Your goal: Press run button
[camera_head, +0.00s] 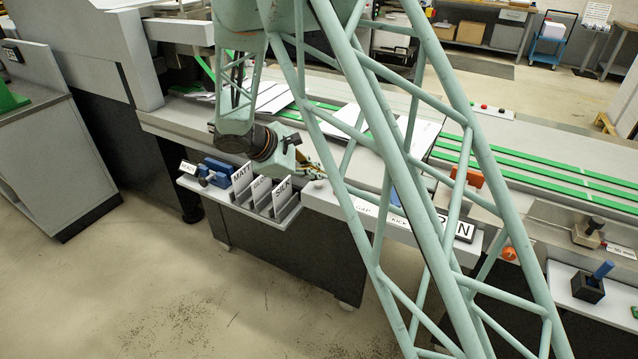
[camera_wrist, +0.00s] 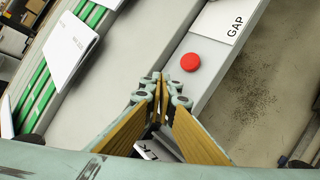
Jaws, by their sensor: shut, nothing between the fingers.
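The RUN label (camera_head: 462,229) is on the front ledge of the machine, partly covered by my arm's lattice in the head view. An orange-red round knob (camera_head: 509,253) sits to the right of and below it. In the wrist view a red round button (camera_wrist: 190,62) sits on the ledge beside the GAP label (camera_wrist: 234,24). My gripper (camera_head: 314,172) is over the ledge, left of the GAP label in the head view. In the wrist view its fingers (camera_wrist: 160,78) are shut and empty, with their tips apart from the red button in the picture.
Printed sheets (camera_head: 270,97) lie on green belts (camera_head: 560,178). A blue-handled block (camera_head: 590,284) is at the right. Open floor lies in front.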

